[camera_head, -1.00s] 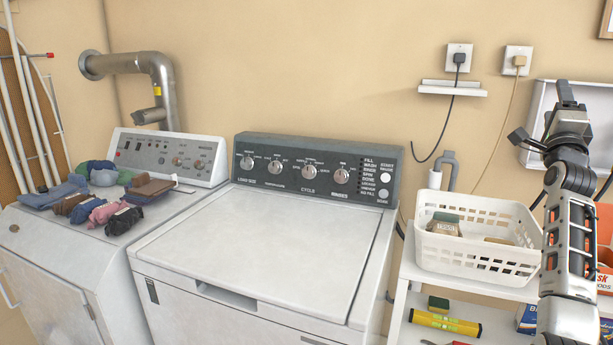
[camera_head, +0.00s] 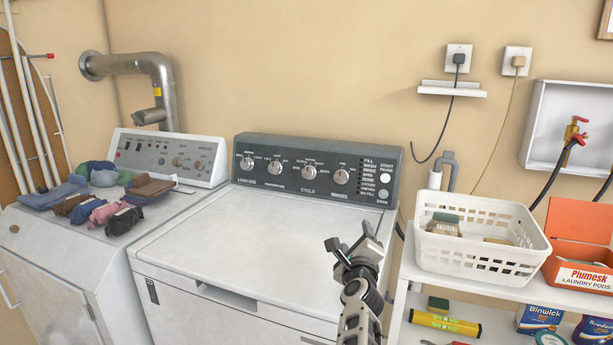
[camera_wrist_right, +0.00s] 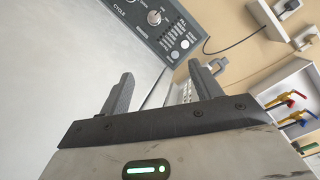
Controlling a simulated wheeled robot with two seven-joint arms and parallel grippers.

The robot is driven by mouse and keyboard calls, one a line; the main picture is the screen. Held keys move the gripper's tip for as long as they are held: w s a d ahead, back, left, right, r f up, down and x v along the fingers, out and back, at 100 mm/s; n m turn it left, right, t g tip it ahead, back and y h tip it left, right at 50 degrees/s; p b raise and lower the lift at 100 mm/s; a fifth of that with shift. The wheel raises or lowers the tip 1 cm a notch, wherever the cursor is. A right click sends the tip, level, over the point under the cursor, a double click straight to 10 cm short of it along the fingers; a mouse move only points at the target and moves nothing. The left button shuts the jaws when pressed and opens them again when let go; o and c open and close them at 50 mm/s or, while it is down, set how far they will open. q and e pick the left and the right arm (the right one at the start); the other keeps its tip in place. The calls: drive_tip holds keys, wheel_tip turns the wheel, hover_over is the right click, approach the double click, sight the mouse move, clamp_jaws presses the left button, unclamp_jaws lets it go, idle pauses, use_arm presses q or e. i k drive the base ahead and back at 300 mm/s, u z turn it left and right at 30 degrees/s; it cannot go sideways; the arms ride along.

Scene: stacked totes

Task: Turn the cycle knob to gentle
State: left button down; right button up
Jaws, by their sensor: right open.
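The cycle knob (camera_head: 309,172) is a round silver knob on the dark control panel (camera_head: 324,153) of the washer, above the printed word CYCLE. Its exact pointer setting is too small to read. My right gripper (camera_head: 349,241) is open and empty, over the right front part of the washer lid, in front of and below the panel. In the right wrist view, my two fingers (camera_wrist_right: 160,88) stand apart. There the panel (camera_wrist_right: 150,22) is beyond them at the top, with the CYCLE label and a knob (camera_wrist_right: 154,17) to its right. My left gripper is not in view.
The white washer lid (camera_head: 260,235) is clear. Folded clothes (camera_head: 103,196) lie on the machine at left. To the right, a shelf holds a white basket (camera_head: 478,258) and an orange laundry pods box (camera_head: 582,250). A cord (camera_head: 445,125) hangs on the wall.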

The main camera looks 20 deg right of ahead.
sight(309, 171)
drive_tip(key=i, duration=1.25)
drive_tip(key=u, duration=0.15)
